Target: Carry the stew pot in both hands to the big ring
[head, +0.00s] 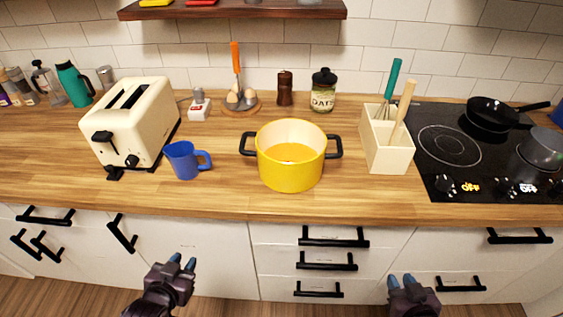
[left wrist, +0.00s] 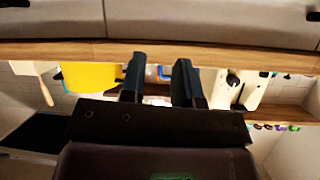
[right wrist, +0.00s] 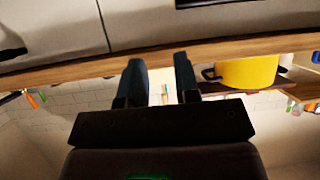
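The yellow stew pot (head: 290,172) stands upright on the wooden counter, with a black handle on its left and right sides and an orange-yellow surface inside. It also shows in the left wrist view (left wrist: 88,76) and the right wrist view (right wrist: 250,72). The big ring (head: 449,146) is a bare circle on the black cooktop, right of the pot. My left gripper (head: 182,261) is open and empty, low in front of the cabinets, left of the pot. My right gripper (head: 400,280) is open and empty, low and right of the pot. Neither touches the pot.
A cream utensil box (head: 388,150) stands between pot and cooktop. A blue mug (head: 183,161) and a toaster (head: 128,125) stand left of the pot. A black frying pan (head: 492,115) and a grey pot (head: 541,149) occupy the cooktop's back and right. Drawer handles (head: 334,238) project below the counter.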

